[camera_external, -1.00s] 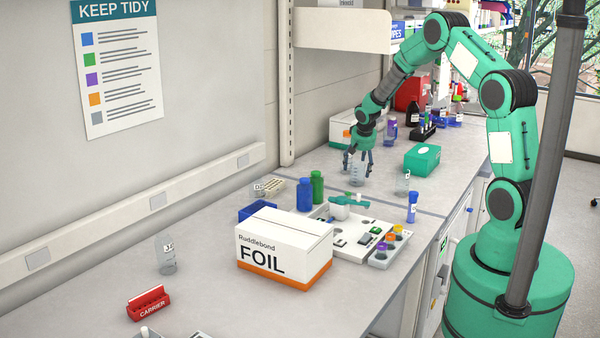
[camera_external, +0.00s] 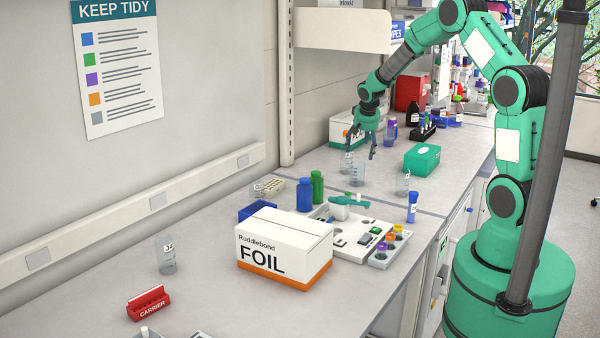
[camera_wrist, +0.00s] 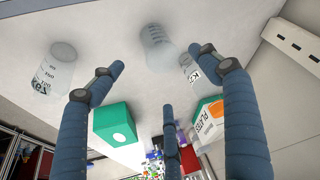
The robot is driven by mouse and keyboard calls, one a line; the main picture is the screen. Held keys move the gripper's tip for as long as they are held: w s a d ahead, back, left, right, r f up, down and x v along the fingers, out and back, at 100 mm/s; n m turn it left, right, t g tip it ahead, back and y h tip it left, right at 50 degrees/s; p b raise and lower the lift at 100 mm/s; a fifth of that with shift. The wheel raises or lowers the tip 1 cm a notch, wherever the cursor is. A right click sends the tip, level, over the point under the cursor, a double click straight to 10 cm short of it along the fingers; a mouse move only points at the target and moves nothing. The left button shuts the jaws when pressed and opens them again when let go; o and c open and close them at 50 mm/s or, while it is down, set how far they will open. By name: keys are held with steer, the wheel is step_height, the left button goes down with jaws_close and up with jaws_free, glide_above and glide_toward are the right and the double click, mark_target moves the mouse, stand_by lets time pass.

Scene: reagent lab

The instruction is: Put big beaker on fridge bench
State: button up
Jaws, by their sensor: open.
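A clear beaker (camera_external: 357,175) stands upright on the bench just below my gripper (camera_external: 362,150); it also shows at the top middle of the wrist view (camera_wrist: 157,48). My gripper is open and empty, its fingers spread above and behind that beaker, apart from it. A labelled clear vessel (camera_wrist: 189,69) stands close beside it, partly behind a finger. Another clear beaker with marks (camera_external: 403,184) stands to the right and shows at left in the wrist view (camera_wrist: 52,70). A labelled clear vessel (camera_external: 166,256) stands far left. I cannot tell surely which is the big beaker.
A green box (camera_external: 422,158) is right of my gripper. A white plates box (camera_wrist: 210,120) stands behind it. Blue (camera_external: 305,195) and green bottles (camera_external: 318,187), a white equipment tray (camera_external: 340,242) and a foil box (camera_external: 284,250) are in front. A shelf (camera_external: 340,30) overhangs the back.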

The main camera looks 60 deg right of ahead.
steer(key=shift+v, duration=1.05)
steer(key=shift+a, duration=0.1)
steer(key=s+a+r+n+t, duration=0.1)
steer(key=s+a+r+n, duration=0.1)
steer(key=s+a+r, duration=0.4)
steer(key=s+a+r+n+y, duration=0.1)
steer(key=s+a+r, duration=0.1)
steer(key=a+r, duration=0.7)
steer(key=s+a+r+n+t, duration=0.15)
steer(key=s+a+r, duration=0.3)
steer(key=a, duration=0.45)
steer(key=s+a+r+n+y, duration=0.1)
steer(key=s+a+r+n, duration=0.1)
steer(key=s+a, duration=0.7)
steer(key=s+a+r+n+y, duration=0.1)
steer(key=s+a+r+n, duration=0.1)
steer(key=s+a, duration=0.6)
steer(key=s+n, duration=0.1)
steer(key=s, duration=0.5)
steer(key=shift+a+n+y, duration=0.3)
steer(key=shift+a+n, duration=0.05)
steer(key=shift+a, duration=0.05)
